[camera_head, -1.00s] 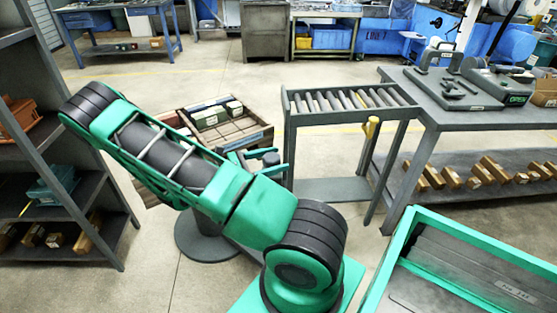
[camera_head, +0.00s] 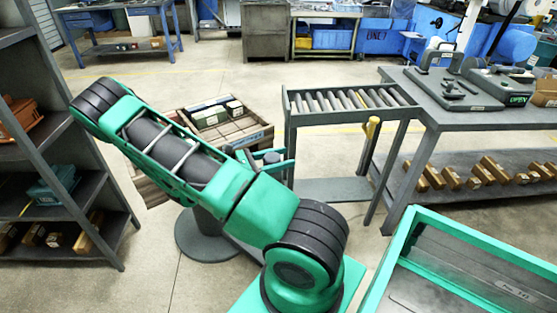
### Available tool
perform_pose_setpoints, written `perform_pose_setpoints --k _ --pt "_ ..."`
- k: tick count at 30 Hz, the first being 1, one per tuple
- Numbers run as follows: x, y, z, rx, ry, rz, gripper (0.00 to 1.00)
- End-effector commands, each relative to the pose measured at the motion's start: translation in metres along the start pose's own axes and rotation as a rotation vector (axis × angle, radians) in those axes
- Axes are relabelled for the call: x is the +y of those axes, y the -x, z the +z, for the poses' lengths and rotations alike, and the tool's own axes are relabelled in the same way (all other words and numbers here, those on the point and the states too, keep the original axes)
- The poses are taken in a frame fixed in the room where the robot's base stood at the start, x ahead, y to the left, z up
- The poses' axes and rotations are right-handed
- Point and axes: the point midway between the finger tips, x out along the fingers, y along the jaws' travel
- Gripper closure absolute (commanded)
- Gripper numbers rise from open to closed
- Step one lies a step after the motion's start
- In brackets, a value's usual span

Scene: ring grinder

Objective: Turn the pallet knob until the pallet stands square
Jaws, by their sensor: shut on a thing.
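The pallet (camera_head: 252,138) is a wooden slatted tray carrying a few small boxes. It stands on a round dark pedestal foot (camera_head: 207,243) and sits at an angle to the roller stand on its right. My green arm crosses in front and hides much of the pallet's near side. My gripper (camera_head: 270,161) shows just past the arm, at the pallet's near right corner. Its green fingers are shut around the dark round knob (camera_head: 271,157). The knob's lower part and the wrist are hidden behind the arm.
A roller stand (camera_head: 290,120) with a yellow-handled lever (camera_head: 372,128) is close on the right, beside a grey workbench (camera_head: 425,108). A grey shelf (camera_head: 118,222) stands at left. A green-rimmed bin (camera_head: 470,238) is at the front right. Open floor lies behind the pallet.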

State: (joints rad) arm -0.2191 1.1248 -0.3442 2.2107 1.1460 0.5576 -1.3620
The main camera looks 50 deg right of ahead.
Motion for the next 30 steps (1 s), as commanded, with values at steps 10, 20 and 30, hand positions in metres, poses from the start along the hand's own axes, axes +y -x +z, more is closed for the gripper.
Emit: perform_pose_setpoints --k 10,20,30 --pt "-0.001 -0.006 0.000 -0.002 0.002 -0.034 0.75" --pt "-0.006 -0.005 0.001 -0.004 -0.002 -0.203 0.74" --pt "-0.017 -0.001 0.001 -0.006 -0.005 -0.518 0.74"
